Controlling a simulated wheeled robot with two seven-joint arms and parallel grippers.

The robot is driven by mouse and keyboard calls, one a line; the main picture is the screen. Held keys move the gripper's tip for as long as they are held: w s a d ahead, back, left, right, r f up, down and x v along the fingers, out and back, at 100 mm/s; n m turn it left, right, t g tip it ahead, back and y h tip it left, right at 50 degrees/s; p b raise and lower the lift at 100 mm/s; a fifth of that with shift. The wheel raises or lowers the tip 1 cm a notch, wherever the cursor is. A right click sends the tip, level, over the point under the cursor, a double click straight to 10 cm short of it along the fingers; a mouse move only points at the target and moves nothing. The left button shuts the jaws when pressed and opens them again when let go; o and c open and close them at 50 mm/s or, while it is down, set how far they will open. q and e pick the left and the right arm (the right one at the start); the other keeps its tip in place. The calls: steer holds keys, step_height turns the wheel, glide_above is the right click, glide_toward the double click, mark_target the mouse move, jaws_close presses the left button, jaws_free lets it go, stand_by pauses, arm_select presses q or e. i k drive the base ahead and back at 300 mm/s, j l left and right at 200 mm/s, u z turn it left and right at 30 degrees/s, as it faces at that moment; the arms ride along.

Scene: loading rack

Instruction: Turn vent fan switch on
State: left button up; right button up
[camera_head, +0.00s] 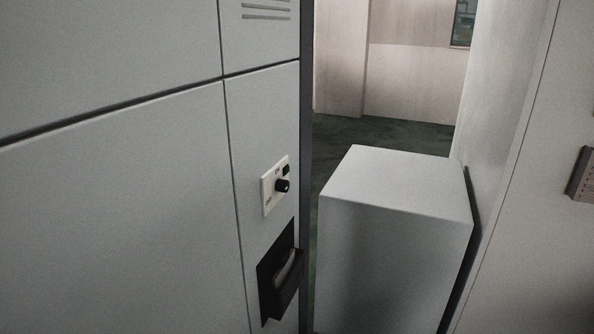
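A small white switch plate (268,197) is mounted on the narrow grey panel left of the middle. It carries a round black knob (283,186) and a small black piece (286,169) above the knob. Small dark lettering shows near the plate's top and bottom, too small to read with certainty. I cannot tell which setting the knob points to. Neither of my grippers is in view, and nothing touches the switch.
A black recessed handle (281,276) sits on the panel below the switch. A tall grey box (394,235) stands to the right, with a narrow floor gap beside the panel. A pale wall (535,220) with a grey device (582,175) bounds the right. Dark green floor (385,133) lies behind.

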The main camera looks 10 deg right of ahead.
mark_target(283, 186)
steer(key=i+l+u, duration=0.2)
steer(key=i+l, duration=0.5)
steer(key=l, duration=0.15)
